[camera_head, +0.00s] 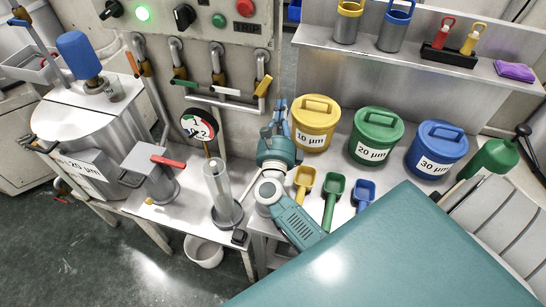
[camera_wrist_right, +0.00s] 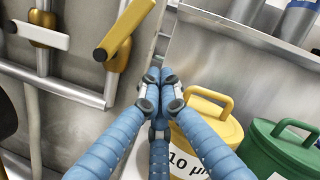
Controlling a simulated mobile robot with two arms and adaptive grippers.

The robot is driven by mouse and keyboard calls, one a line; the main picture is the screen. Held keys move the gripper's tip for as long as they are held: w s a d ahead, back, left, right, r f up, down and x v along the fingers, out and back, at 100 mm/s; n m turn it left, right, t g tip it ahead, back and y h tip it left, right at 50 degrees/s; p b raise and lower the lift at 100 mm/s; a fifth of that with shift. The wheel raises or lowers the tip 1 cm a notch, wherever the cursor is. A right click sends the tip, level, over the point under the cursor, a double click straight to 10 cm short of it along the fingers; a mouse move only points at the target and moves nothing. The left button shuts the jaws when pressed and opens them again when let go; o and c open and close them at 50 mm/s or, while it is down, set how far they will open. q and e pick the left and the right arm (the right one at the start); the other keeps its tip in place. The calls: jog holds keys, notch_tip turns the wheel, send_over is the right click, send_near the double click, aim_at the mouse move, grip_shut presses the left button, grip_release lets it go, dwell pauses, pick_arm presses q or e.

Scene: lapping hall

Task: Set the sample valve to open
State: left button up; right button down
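Three lever valves hang on the pipes of the grey panel in the head view: one with a green handle (camera_head: 186,83), one with a white handle (camera_head: 226,91) and one with a yellow handle (camera_head: 263,86). No label shows which is the sample valve. The yellow handle (camera_wrist_right: 124,30) slants in the right wrist view, with the white handle (camera_wrist_right: 36,36) level to its left. My right gripper (camera_head: 279,104) is just right of and below the yellow handle, apart from it. Its blue fingers (camera_wrist_right: 160,86) are together with nothing between them. My left gripper is out of view.
Below stand a round gauge (camera_head: 199,125), a clear cylinder (camera_head: 220,190) and a box with a red lever (camera_head: 168,162). Yellow (camera_head: 314,125), green (camera_head: 375,138) and blue (camera_head: 436,150) tubs stand right of my right gripper, under a metal shelf (camera_head: 400,58).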

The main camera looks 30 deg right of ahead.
aim_at(262, 87)
jog(key=b+v, duration=0.2)
jog(key=v, duration=0.4)
jog(key=b+v, duration=0.2)
jog(key=v, duration=0.5)
jog(key=s+d+b+v, duration=0.1)
jog(key=b+v, duration=0.1)
jog(key=v, duration=0.5)
jog(key=shift+s+f, duration=0.15)
jog(key=shift+f, duration=0.15)
jog(key=shift+s+d+f, duration=0.1)
jog(key=d+n+t+y+b, duration=0.1)
jog(key=d+n, duration=0.1)
jog(key=d, duration=0.1)
jog(key=w+d+n+t+y+b, duration=0.1)
jog(key=d+n+t+y+b, duration=0.1)
jog(key=d, duration=0.1)
jog(key=w+d+n+t+y+b, duration=0.1)
jog(key=d+n, duration=0.1)
jog(key=d, duration=0.1)
jog(key=shift+w+f, duration=0.2)
jog(key=shift+f, duration=0.2)
jog(key=w+d+r+n+t+y+p, duration=0.1)
jog(key=w+r+n+y, duration=0.1)
jog(key=w, duration=0.5)
jog(key=w+d+r+n+t+y+p, duration=0.1)
jog(key=w+r+n+y, duration=0.2)
jog(key=w+r, duration=0.4)
jog(key=shift+w+y, duration=0.4)
jog(key=shift+w, duration=0.4)
jog(key=shift+d+r, duration=0.1)
